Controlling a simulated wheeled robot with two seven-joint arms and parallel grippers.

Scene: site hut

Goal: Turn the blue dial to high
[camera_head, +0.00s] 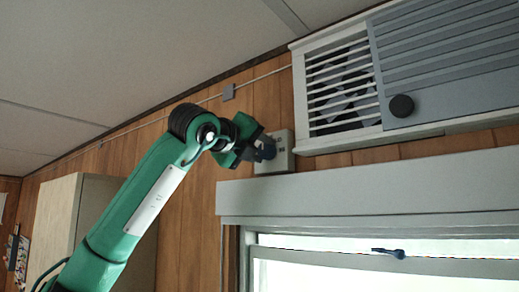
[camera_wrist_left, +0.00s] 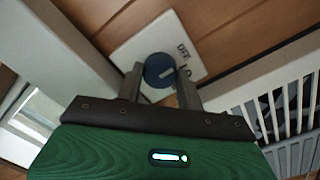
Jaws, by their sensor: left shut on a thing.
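The blue dial (camera_wrist_left: 159,71) sits on a pale control plate (camera_wrist_left: 128,53) on the wood wall, with "OFF" and part of a "LO" mark printed beside it. A light pointer line on the dial points toward the "LO" side in the left wrist view. In the head view the dial (camera_head: 269,152) is partly hidden behind my left gripper (camera_head: 262,149). My left gripper (camera_wrist_left: 160,85) has one finger on each side of the dial and is shut on it. The "high" mark does not show. My right gripper is in neither view.
A wall unit with white slats and a grey panel (camera_head: 450,60), bearing a dark round knob (camera_head: 401,105), is close on the right. A grey window header (camera_head: 370,195) lies just below the plate. A cabinet (camera_head: 60,215) stands at left.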

